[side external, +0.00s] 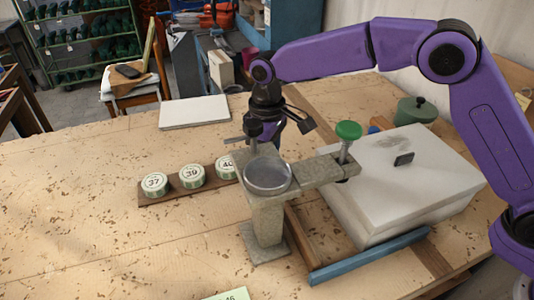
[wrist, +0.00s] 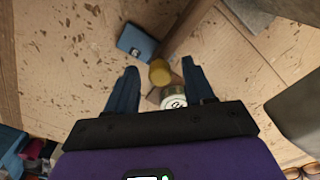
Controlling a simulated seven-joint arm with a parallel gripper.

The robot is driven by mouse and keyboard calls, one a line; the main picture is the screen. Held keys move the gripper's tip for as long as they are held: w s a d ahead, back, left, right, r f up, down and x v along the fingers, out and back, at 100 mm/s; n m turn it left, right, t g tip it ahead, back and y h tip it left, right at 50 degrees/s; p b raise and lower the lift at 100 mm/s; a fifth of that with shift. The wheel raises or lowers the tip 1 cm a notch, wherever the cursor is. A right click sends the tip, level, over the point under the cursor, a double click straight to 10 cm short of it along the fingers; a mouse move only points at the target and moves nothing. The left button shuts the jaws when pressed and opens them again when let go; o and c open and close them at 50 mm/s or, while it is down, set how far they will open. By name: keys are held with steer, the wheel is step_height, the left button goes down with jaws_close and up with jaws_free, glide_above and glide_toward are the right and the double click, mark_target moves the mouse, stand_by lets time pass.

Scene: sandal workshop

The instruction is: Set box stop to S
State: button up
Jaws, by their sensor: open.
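A blue bar (side external: 370,256) lies across wooden rails along the front edge of a large pale grey box (side external: 400,180); it may be the box stop, but no S mark is readable. The box has a small black tag on top. My gripper (wrist: 160,84) is open and empty in the wrist view. A yellow cylinder (wrist: 160,72) and a pale round tin (wrist: 173,98) show between its fingers, beyond the tips or below them. A small blue piece (wrist: 137,42) lies beside a wooden strip. In the side view my gripper is left of the box, its fingertips largely hidden behind a grey stand.
The grey stand (side external: 268,225) carries a round glass disc and a clamp with a green knob (side external: 348,131), close to my gripper. Numbered tins (side external: 191,176) sit on a wooden strip at left. A green pot (side external: 416,110) stands behind the box.

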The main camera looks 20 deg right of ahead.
jaws_close()
steer(key=shift+d, duration=1.85)
steer(key=shift+c, duration=0.4)
jaws_free()
steer(key=shift+r, duration=0.1)
steer(key=shift+o, duration=0.4)
